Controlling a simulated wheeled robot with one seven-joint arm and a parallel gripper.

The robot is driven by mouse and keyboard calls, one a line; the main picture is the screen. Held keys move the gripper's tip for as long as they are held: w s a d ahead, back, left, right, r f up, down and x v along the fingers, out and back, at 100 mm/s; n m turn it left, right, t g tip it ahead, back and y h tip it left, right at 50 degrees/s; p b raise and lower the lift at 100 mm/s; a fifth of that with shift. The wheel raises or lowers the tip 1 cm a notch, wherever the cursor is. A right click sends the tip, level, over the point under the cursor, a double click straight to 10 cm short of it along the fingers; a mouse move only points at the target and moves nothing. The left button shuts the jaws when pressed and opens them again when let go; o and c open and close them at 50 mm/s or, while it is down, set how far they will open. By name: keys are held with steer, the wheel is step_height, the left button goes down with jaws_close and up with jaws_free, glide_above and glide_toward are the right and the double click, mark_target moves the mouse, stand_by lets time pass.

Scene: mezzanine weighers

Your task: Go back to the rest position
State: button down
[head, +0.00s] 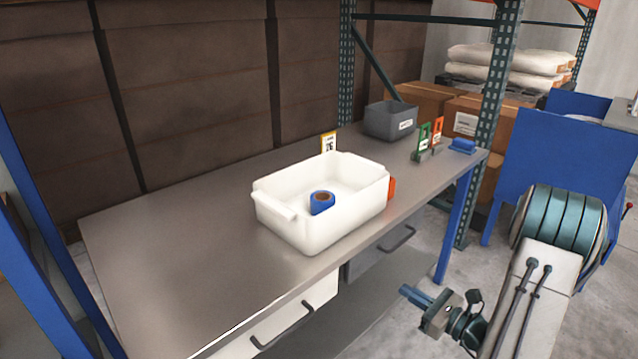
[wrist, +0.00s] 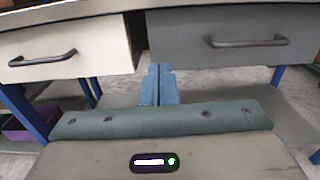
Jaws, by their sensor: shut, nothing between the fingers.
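My gripper (wrist: 159,88) is shut and empty in the wrist view, its two blue fingers together, pointing toward the space under the bench. In the head view my gripper (head: 404,290) is at the lower right, in front of the bench and below its top, apart from it. The grey bench (head: 160,240) fills the middle of the head view. A white tub (head: 325,233) stands on it with a blue tape roll (head: 321,202) inside.
A grey bin (head: 390,121), green and orange upright pieces (head: 430,138) and a blue block (head: 462,145) are at the bench's far right end. Drawers with handles (wrist: 42,58) face my gripper. A blue cabinet (head: 545,150) stands at right. The bench's near left top is clear.

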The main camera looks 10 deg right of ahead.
steer(key=s+a+r+n+g+y+p, duration=0.1)
steer(key=s+a+r+n+g+p, duration=0.35)
steer(key=a+r+n+g, duration=0.35)
steer(key=s+a+r+n+g+p, duration=0.4)
steer(key=s+a+r+n+g, duration=0.15)
steer(key=a+r+n, duration=0.35)
steer(key=s+r+n+h+p, duration=0.3)
steer(key=r+n+h+p, duration=0.2)
steer(key=r+n, duration=0.1)
steer(key=s+d+r+n+t+h+p, duration=0.1)
steer(key=s+r+n+h+p, duration=0.3)
steer(key=r, duration=0.5)
steer(key=shift+d+n+h+p, duration=0.15)
steer(key=shift+n+h+p, duration=0.65)
steer(key=shift+h, duration=0.4)
steer(key=shift+t, duration=0.25)
